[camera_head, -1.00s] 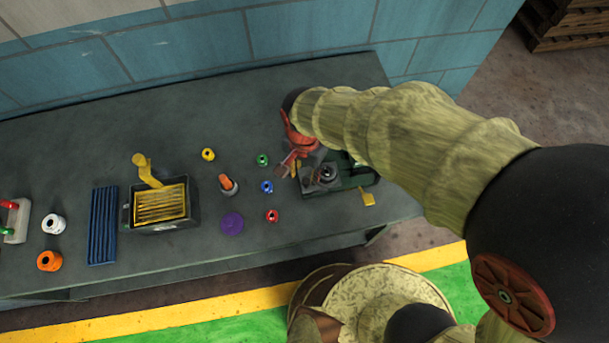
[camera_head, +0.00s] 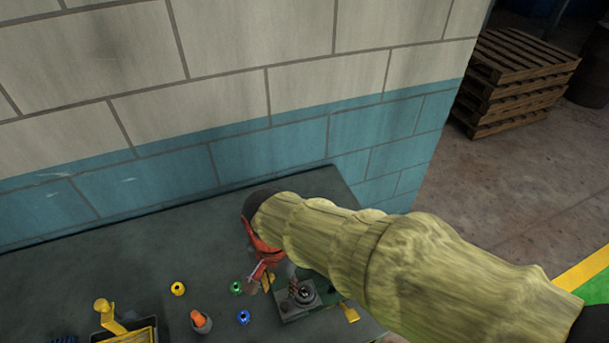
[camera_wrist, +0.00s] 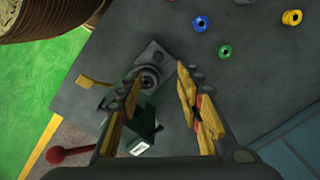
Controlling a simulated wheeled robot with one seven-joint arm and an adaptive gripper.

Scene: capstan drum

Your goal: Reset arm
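My gripper (camera_head: 262,272) hangs over the workbench beside the capstan device, partly hidden by my arm in the head view. In the wrist view its two yellow-padded fingers (camera_wrist: 160,85) are apart, with nothing held between them. The capstan device (camera_head: 297,306) is a grey block with a round dark drum (camera_wrist: 150,78) on a green base. The drum shows beyond and between the fingertips. A yellow tab (camera_head: 349,313) sticks out at the device's side. A red ball knob (camera_wrist: 55,155) shows at lower left in the wrist view.
Yellow (camera_head: 178,289), green (camera_head: 237,287) and blue (camera_head: 243,317) spools stand on the workbench (camera_head: 150,250), near an orange-topped piece (camera_head: 200,320). A box with a yellow handle (camera_head: 106,311) is at lower left. A tiled wall (camera_head: 270,150) closes the back. Pallets (camera_head: 515,75) stand at right.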

